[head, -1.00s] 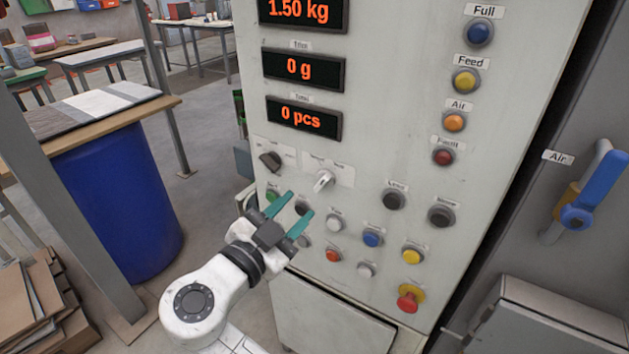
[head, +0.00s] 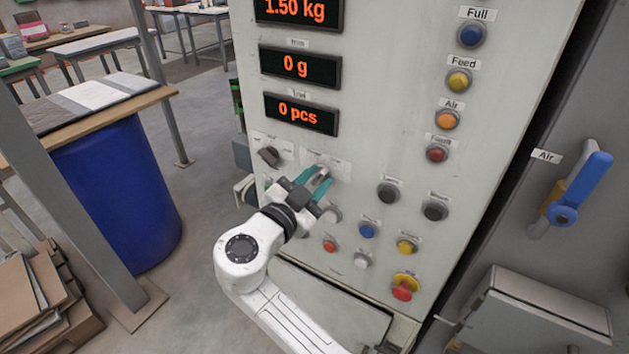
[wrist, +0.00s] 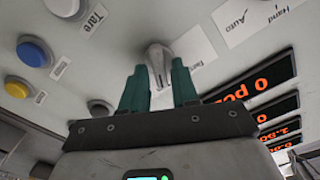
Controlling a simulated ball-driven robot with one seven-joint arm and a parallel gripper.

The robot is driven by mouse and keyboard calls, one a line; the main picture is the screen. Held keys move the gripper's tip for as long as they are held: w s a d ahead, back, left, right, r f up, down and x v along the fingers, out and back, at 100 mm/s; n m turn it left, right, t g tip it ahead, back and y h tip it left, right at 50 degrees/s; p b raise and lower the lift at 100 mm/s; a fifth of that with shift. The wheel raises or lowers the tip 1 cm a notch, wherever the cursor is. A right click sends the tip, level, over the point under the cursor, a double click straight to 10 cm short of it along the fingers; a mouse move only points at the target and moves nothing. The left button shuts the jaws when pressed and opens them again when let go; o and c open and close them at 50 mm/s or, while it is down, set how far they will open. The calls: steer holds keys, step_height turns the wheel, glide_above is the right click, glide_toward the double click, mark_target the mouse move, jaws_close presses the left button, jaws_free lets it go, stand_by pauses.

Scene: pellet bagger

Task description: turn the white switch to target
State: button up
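The white switch (head: 320,171) is a small lever knob on the front of the grey-white control panel, below the "0 pcs" display. In the wrist view the white switch (wrist: 157,55) stands out from the panel beside a white label plate. My gripper (head: 313,180) has two teal fingers and is at the switch. In the wrist view my gripper (wrist: 159,72) is open, with one fingertip on each side of the knob's near end. Whether either finger touches it I cannot tell. The fingers partly cover the switch in the head view, and the target mark cannot be read.
A black selector switch (head: 269,156) sits left of the white one. Several push buttons lie below and right, including a blue button (head: 367,230) and a red emergency stop (head: 404,287). A blue-handled air valve (head: 578,190) is at right, a blue barrel (head: 118,195) at left.

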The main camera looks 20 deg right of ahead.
jaws_close()
steer(key=shift+f+n+b, duration=0.1)
steer(key=shift+n+b, duration=0.3)
steer(key=shift+b, duration=0.05)
steer(key=shift+a+n+b, duration=0.1)
steer(key=shift+n+b, duration=0.5)
steer(key=n+b, duration=0.1)
steer(key=n, duration=0.2)
steer(key=shift+w+b, duration=0.1)
steer(key=shift+b, duration=0.3)
steer(key=n, duration=0.3)
steer(key=shift+n, duration=0.4)
steer(key=shift+w+a+n, duration=0.1)
steer(key=shift+n, duration=1.4)
